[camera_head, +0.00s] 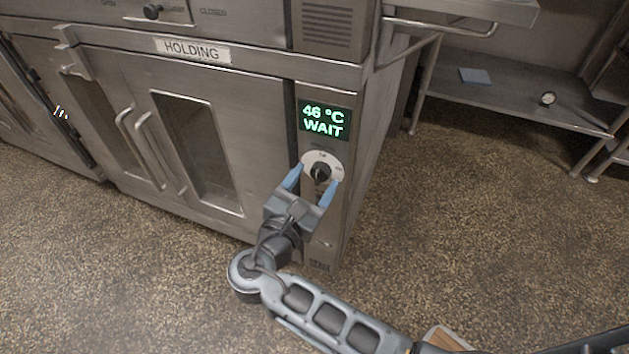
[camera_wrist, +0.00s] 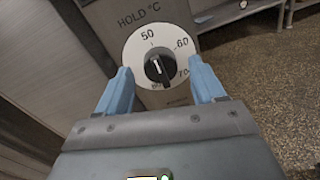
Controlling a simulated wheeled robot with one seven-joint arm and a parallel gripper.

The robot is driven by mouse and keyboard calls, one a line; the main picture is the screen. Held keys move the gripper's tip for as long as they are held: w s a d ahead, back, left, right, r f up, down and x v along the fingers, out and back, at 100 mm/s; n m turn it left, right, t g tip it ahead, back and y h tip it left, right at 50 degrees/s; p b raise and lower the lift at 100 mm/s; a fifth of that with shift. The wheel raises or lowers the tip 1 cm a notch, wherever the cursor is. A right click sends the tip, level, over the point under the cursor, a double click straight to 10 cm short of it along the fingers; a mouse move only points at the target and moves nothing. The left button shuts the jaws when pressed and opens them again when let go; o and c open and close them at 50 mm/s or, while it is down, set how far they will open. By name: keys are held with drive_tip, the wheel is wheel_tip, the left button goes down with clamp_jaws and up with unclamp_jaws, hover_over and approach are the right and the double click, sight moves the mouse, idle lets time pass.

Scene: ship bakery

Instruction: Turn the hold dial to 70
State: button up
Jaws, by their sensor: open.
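The hold dial is a black knob (camera_head: 321,172) on a round white scale plate (camera_head: 312,160) on the front panel of the holding cabinet. In the wrist view the knob (camera_wrist: 158,70) has a white line that points up, roughly at the 50 mark. The scale plate (camera_wrist: 136,46) reads 50 at the top, 60 at upper right and 70 at lower right. My gripper (camera_head: 312,184) is open in front of the dial. Its blue fingers (camera_wrist: 160,72) stand left and right of the knob, apart from it. Their exact depth is unclear.
A green display (camera_head: 324,120) above the dial reads 46 °C WAIT. The cabinet doors (camera_head: 205,140) with upright handles are left of the panel. A metal shelf (camera_head: 500,95) stands at the right, holding a blue item (camera_head: 475,76). The speckled floor right of the cabinet is clear.

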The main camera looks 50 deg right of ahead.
drive_tip(key=shift+w+d, duration=0.15)
drive_tip(key=shift+d, duration=0.3)
drive_tip(key=shift+c, duration=0.2)
drive_tip(key=c, duration=1)
